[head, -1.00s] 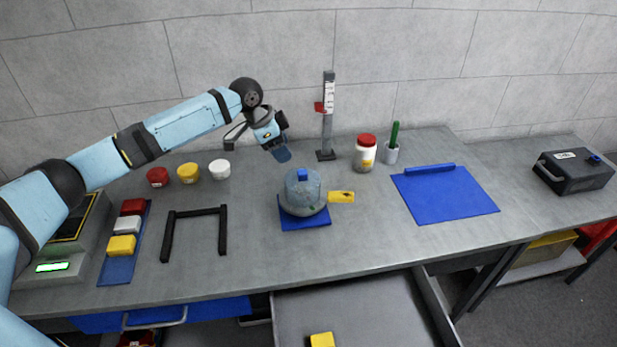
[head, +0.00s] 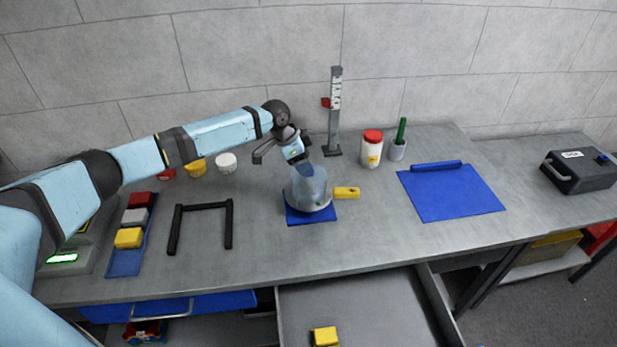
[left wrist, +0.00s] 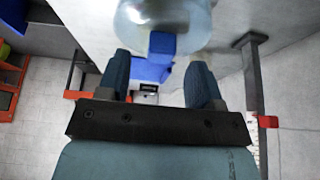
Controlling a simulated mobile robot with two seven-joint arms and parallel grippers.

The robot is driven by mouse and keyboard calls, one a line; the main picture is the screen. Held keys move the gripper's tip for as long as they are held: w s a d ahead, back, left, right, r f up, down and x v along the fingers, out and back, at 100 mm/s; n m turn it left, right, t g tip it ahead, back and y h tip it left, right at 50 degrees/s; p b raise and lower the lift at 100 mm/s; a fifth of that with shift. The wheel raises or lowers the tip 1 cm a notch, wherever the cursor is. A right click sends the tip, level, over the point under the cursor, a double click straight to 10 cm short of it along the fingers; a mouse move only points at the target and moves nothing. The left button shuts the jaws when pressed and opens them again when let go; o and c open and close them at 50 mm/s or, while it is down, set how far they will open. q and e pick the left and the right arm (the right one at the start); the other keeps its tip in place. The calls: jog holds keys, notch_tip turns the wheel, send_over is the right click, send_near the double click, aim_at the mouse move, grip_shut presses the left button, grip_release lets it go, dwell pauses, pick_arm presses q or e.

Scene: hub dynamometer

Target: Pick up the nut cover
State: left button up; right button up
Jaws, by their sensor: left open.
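The nut cover (head: 309,190) is a clear, bluish dome with a small blue knob on top. It sits on a blue mat (head: 312,217) in the middle of the bench. My left gripper (head: 306,170) is just above the dome, its fingers pointing down and hiding the knob in the head view. In the left wrist view the blue knob (left wrist: 161,43) shows ahead of the open left gripper (left wrist: 160,77), roughly between its two fingers. I cannot tell whether the fingers touch the knob. My right gripper is in no view.
A yellow tag (head: 347,193) lies right of the dome. A scaled post (head: 335,115) and a red-lidded jar (head: 372,150) stand behind. A black frame (head: 203,206) lies to the left. An open drawer (head: 375,310) is in front. A blue mat (head: 450,192) lies right.

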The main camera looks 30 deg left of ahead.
aim_at(309, 180)
pick_arm(q)
jog(key=shift+x, duration=1.4)
jog(key=shift+r, duration=0.1)
jog(key=c, duration=1)
